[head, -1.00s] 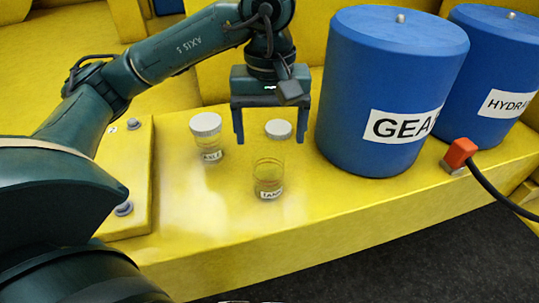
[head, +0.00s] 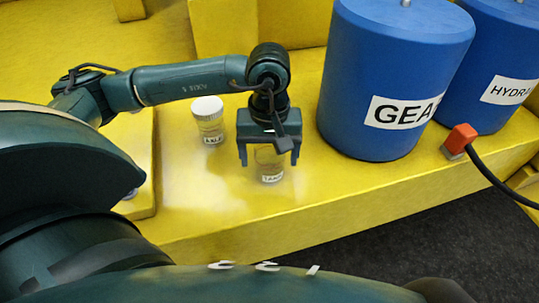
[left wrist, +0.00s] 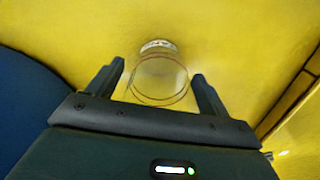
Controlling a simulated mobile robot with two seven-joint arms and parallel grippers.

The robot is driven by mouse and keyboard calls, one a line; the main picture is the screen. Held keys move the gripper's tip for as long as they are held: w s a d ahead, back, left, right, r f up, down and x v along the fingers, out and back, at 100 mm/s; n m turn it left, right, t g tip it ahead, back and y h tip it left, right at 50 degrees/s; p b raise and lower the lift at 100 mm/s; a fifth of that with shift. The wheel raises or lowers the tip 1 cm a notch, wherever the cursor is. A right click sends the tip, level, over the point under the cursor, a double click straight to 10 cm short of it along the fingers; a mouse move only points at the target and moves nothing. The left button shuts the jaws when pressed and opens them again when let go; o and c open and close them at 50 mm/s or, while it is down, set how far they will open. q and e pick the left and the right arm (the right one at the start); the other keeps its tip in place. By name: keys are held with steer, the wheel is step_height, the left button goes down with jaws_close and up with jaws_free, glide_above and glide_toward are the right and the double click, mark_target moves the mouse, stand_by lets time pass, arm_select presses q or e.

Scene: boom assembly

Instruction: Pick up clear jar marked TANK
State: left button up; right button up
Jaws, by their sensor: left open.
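The clear jar marked TANK (head: 271,172) stands upright and without a lid on the yellow ledge. Its label faces the front. My left gripper (head: 269,160) points down over it, open, with one finger on each side of the jar. In the left wrist view the jar's round rim (left wrist: 158,80) lies between the two open fingers, and the gripper (left wrist: 161,88) shows a gap on both sides. My right gripper is not in view.
A second jar with a white lid (head: 208,121) stands left of the gripper. A large blue drum marked GEA (head: 385,80) is close on the right, with another blue drum (head: 500,70) behind. An orange plug with a black cable (head: 460,138) sits near the ledge's front edge.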

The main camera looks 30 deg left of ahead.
arm_select(q)
steer(key=shift+f, duration=0.8)
steer(key=shift+c, duration=0.3)
steer(key=c, duration=1.1)
